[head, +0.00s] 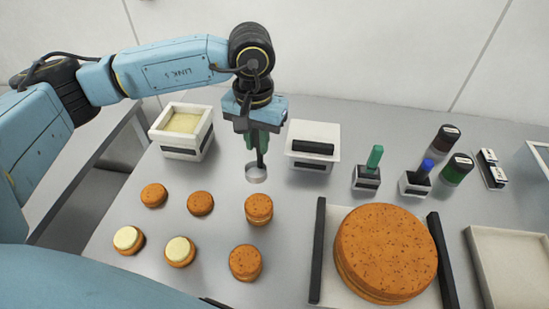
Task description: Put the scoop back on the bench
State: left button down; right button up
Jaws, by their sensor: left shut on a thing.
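The scoop (256,174) has a green handle, a dark stem and a small round metal cup. My left gripper (256,128) points down and is shut on its green handle. The scoop hangs upright, its cup at or just above the bench; I cannot tell whether they touch. The grey bench (220,235) is bare around the cup. My right gripper is not in view.
A white tub with pale filling (184,123) stands left of the scoop, a white box (314,132) right. Several small rounds (258,208) lie in front. A large round (386,250) sits on a dark-handled tray. Holders (367,178) and bottles (456,170) stand right.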

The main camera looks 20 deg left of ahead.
pick_arm(q)
jog(key=w+a+r+n+p, duration=0.2)
jog(key=w+a+r+p, duration=0.25)
jog(key=w+a, duration=0.3)
notch_tip(320, 180, down, 10)
jog(key=shift+s+a+r, duration=0.15)
jog(key=shift+s+a, duration=0.2)
jog(key=shift+s, duration=0.05)
jog(key=c, duration=1.8)
grip_release()
jog(key=shift+f, duration=0.2)
jog(key=o, duration=0.5)
